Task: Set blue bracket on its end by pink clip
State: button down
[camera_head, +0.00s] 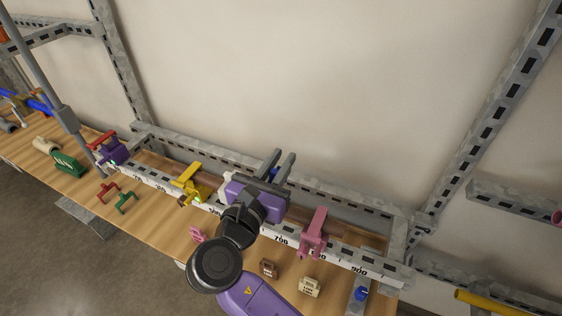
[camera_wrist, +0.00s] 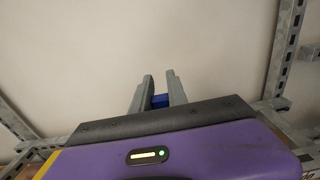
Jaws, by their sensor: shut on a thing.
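The blue bracket (camera_wrist: 160,101) shows as a small blue patch between the two grey fingers of my gripper (camera_wrist: 160,82) in the wrist view. My gripper is shut on it. Most of the bracket is hidden by the fingers and the purple gripper body. In the head view my gripper (camera_head: 281,158) is over the slotted rail, its fingers pointing toward the wall. The pink clip (camera_head: 313,233) stands on the rail to the right of my gripper, by the 700 mark. How far the bracket is above the bench cannot be told.
A yellow clip (camera_head: 189,184) stands on the numbered rail (camera_head: 345,262) to the left. A brown block (camera_head: 269,268), a cream block (camera_head: 309,287) and a small pink piece (camera_head: 198,235) are in front. A purple clamp (camera_head: 117,151) is farther left. Steel uprights flank the wall.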

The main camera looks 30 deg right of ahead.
jog(key=shift+f+b, duration=1.3)
jog(key=shift+b, duration=0.3)
jog(key=shift+f+p, duration=0.3)
jog(key=shift+f, duration=1.15)
jog(key=shift+f, duration=0.4)
dwell(0.3)
jog(key=c, duration=1.2)
grip_release()
jog(key=v, duration=0.8)
